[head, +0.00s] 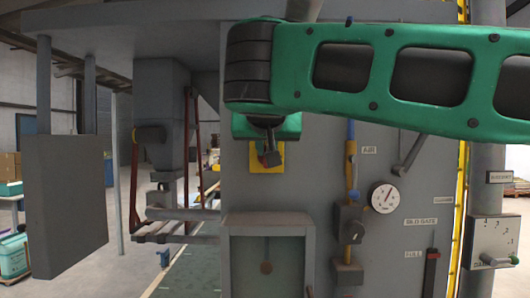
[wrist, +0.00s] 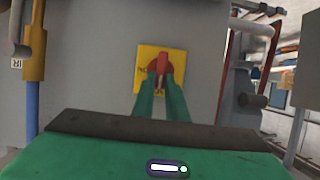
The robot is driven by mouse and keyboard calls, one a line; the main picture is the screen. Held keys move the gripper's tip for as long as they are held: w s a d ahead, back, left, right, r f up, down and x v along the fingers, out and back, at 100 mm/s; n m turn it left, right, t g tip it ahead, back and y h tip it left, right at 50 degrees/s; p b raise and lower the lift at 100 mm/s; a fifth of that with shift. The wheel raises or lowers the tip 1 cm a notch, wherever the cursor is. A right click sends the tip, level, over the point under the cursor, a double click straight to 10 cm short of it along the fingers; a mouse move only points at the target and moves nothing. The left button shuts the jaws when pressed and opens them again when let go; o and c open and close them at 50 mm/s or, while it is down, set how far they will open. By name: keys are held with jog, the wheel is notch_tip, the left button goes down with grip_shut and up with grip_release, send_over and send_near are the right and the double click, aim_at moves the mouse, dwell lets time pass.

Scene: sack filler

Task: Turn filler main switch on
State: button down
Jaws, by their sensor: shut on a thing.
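The filler main switch is a red rotary knob on a square yellow plate (head: 258,166) on the grey filler cabinet. In the head view my gripper (head: 270,157) reaches down in front of the plate and hides most of the knob. I cannot read the on and off marks.
Right of the switch are a blue and yellow air valve (head: 351,175), a round gauge (head: 383,197) and a lever (head: 410,155). A framed window (head: 268,222) is below. A hanging grey box (head: 65,205) stands left. A control panel (head: 492,240) is far right.

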jog(key=shift+d, duration=0.1)
jog(key=shift+d+f+m+t+y, duration=0.5)
jog(key=shift+m+y, duration=0.55)
jog(key=shift+m, duration=1.2)
jog(key=shift+d+f+m+t+y, duration=0.45)
jog(key=shift+m+y, duration=0.65)
jog(key=shift+m, duration=1.1)
jog(key=shift+d+f+m+t+y, duration=0.5)
jog(key=shift+m+y, duration=0.55)
jog(key=shift+m, duration=1.2)
jog(key=shift+a+f+t, duration=0.1)
jog(key=shift+t, duration=0.15)
jog(key=c, duration=1.8)
grip_release()
jog(key=shift+o, duration=0.2)
jog(key=shift+a, duration=0.1)
